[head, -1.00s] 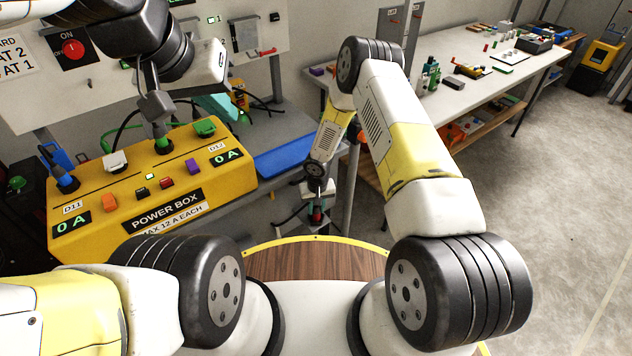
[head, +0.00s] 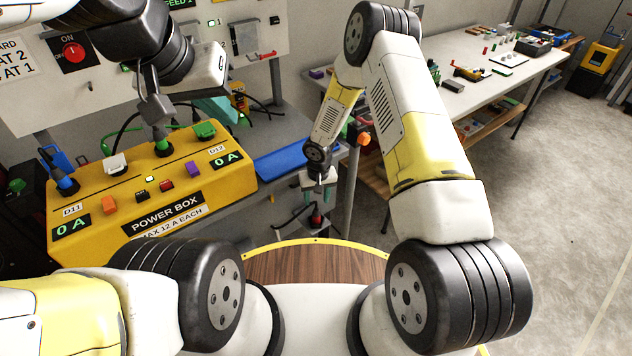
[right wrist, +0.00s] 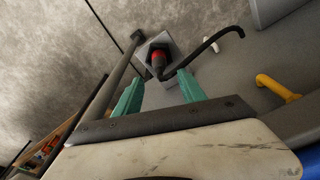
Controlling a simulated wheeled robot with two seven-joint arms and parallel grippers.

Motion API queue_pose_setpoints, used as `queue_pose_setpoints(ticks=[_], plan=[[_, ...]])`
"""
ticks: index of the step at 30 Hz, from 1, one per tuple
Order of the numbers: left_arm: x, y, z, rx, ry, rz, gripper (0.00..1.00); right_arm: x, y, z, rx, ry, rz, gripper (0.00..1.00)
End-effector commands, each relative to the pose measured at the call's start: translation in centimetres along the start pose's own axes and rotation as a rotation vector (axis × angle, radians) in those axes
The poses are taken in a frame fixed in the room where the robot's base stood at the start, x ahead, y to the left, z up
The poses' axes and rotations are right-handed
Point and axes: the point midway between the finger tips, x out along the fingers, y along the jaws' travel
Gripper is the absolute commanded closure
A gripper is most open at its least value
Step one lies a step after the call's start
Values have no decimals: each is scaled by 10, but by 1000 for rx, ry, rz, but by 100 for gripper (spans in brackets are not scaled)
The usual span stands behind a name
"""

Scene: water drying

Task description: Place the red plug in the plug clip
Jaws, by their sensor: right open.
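The red plug (right wrist: 158,62) shows in the right wrist view with a black cable. It is at a grey square piece (right wrist: 150,46) beyond my fingertips; I cannot tell if it is seated there. In the head view the red plug (head: 316,221) is small, just below my right gripper (head: 318,199). My right gripper's teal fingers (right wrist: 160,86) are spread and empty, apart from the plug. My left gripper (head: 155,110) is over the green plug (head: 161,143) on the power box; its finger gap is hidden. I cannot identify the plug clip surely.
The yellow power box (head: 150,185) fills the left, with a blue plug (head: 65,181) and a white plug (head: 114,162). A blue tray (head: 290,160) lies right of it. In the right wrist view a yellow hook-shaped piece (right wrist: 278,88) is at the right. A cluttered bench (head: 500,85) stands behind.

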Motion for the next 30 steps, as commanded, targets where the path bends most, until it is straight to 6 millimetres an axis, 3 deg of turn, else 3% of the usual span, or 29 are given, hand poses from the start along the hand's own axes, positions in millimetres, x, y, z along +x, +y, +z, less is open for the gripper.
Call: queue_pose_setpoints(ticks=[3,9,30], plan=[[0,0,0,0,0,0,100,-24,0,0,1,2,-1,52],[0,0,0,0,0,0,100,-44,0,0,0,0,-1,52],[0,0,0,0,0,0,100,-47,0,0,0,0,-1,52]])
